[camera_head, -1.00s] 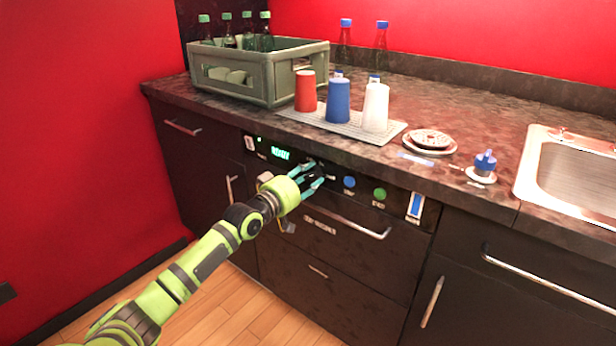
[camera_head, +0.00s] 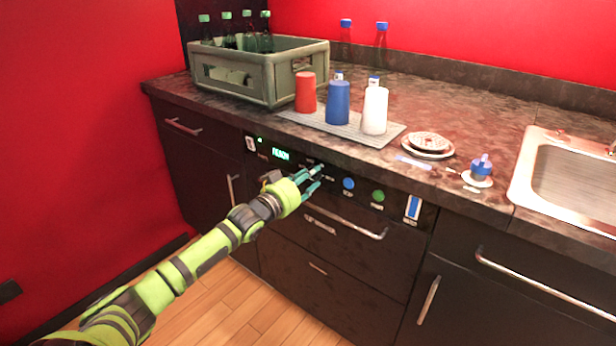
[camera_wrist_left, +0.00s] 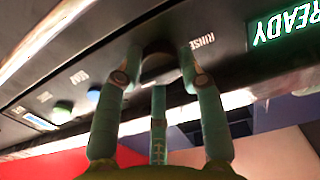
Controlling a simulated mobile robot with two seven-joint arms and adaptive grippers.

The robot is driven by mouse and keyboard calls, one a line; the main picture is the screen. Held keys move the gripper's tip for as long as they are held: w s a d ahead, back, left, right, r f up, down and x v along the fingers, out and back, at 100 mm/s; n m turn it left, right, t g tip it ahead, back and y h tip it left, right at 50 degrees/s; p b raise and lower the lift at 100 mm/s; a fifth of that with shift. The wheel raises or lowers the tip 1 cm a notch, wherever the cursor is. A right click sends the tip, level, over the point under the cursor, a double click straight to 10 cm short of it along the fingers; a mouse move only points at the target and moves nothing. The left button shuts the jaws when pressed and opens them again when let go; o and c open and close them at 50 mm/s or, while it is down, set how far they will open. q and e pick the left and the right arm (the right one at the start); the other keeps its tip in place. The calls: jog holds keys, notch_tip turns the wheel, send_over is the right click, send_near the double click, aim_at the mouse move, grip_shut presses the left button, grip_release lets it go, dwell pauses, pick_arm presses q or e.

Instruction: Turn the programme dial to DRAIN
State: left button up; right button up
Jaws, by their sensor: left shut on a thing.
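The programme dial (camera_wrist_left: 158,62) is a dark round knob on the black control panel, seen upside down in the left wrist view. A RINSE label is beside it; the other labels are too small or blurred to read surely. My left gripper (camera_head: 316,177) is at the panel in the head view, and its fingers hide most of the dial there. In the left wrist view the teal fingers (camera_wrist_left: 158,85) are closed around the dial. The green display (camera_head: 281,155) reads READY. My right gripper is not in view.
Right of the dial are a blue button (camera_head: 348,183), a green button (camera_head: 378,196) and a blue-and-white switch (camera_head: 413,207). A drawer handle (camera_head: 345,221) runs below the panel. Above, the counter holds a bottle crate (camera_head: 262,78), cups on a mat and a sink (camera_head: 570,178).

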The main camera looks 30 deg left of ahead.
pick_arm(q)
jog(key=shift+a+r, duration=0.1)
jog(key=shift+r, duration=0.2)
jog(key=o, duration=1.1)
jog(key=shift+o, duration=0.2)
jog(key=shift+f, duration=0.15)
jog(key=shift+s+f, duration=0.1)
jog(key=shift+s, duration=0.15)
jog(key=s, duration=1.1)
jog(key=shift+s+a, duration=0.2)
jog(key=shift+a, duration=0.2)
